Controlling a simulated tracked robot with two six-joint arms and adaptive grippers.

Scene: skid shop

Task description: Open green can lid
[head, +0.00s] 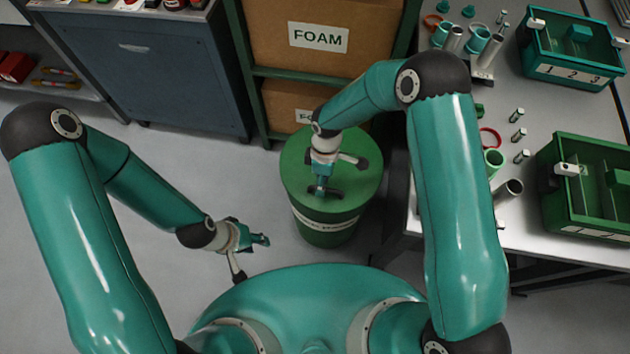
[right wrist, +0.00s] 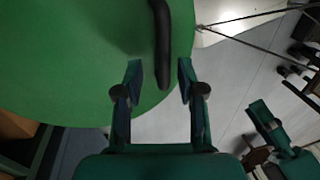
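The green can (head: 335,225) stands on the floor near the middle of the head view, with its round green lid (head: 355,190) on top. A black bar handle (head: 335,194) is on the lid, partly hidden by my right gripper. My right gripper (head: 322,187) is over the lid at the handle. In the right wrist view its two fingers are apart, with the end of the black handle (right wrist: 161,40) between them and a visible gap on each side. My left gripper (head: 262,240) hangs over the floor, left of the can and apart from it; its finger gap is unclear.
A shelf with FOAM boxes (head: 322,40) stands behind the can. A grey workbench (head: 515,110) on the right holds tubes, a teal crate (head: 553,70) and a green crate (head: 560,215). A dark cabinet (head: 150,75) is at the back left. The floor left of the can is clear.

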